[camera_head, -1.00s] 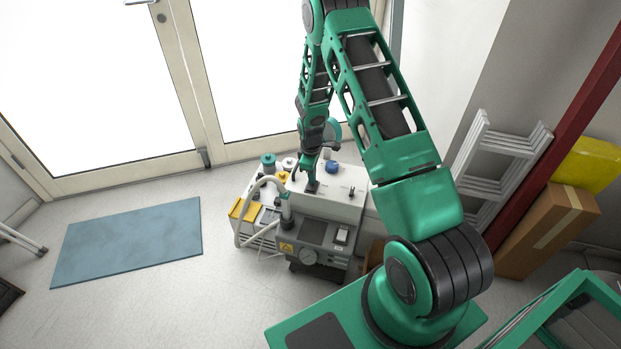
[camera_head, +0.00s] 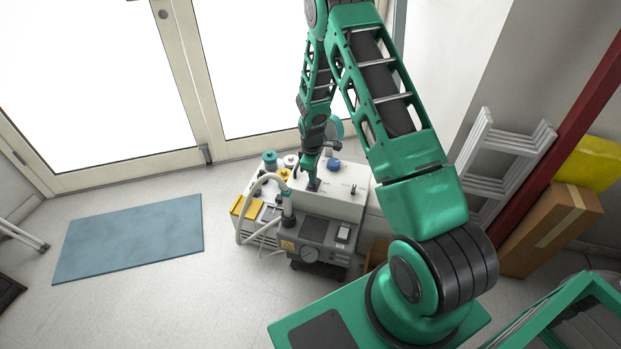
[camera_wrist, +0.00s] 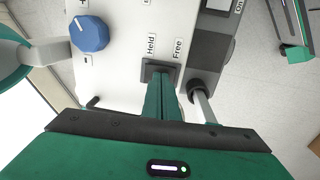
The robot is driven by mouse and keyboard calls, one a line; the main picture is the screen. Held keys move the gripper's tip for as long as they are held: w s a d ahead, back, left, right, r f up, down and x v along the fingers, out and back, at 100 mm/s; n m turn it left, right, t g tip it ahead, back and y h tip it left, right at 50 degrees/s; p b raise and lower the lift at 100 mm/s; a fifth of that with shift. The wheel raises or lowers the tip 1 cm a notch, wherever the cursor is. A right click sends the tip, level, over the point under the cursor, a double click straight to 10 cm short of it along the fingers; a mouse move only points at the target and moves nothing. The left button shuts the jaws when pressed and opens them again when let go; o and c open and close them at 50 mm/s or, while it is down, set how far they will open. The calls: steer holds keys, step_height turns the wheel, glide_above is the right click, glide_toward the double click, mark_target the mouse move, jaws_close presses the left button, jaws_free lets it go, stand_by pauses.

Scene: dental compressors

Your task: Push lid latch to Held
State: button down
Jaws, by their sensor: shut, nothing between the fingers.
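The lid latch appears to be the small dark square fitting (camera_wrist: 151,70) on the white top panel, beside the printed words "Held" and "Free". My gripper (camera_wrist: 161,82) is shut and empty, its green fingertips down at this fitting and covering most of it. The latch's moving part is hidden behind the fingers, so its position cannot be told. In the head view my gripper (camera_head: 313,186) points down onto the white top of the compressor unit (camera_head: 338,205).
A blue knob (camera_wrist: 88,34) stands left of the labels. A metal rod with a black collar (camera_wrist: 197,89) stands close right of my fingers. A pale hose (camera_head: 243,215) loops at the unit's left. A blue mat (camera_head: 130,238) lies on clear floor.

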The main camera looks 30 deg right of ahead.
mark_target(311, 187)
steer(key=shift+r, duration=0.15)
steer(key=shift+r, duration=0.35)
step_height(311, 187, up, 13)
steer(key=s+a, duration=0.1)
steer(key=shift+s+a, duration=0.1)
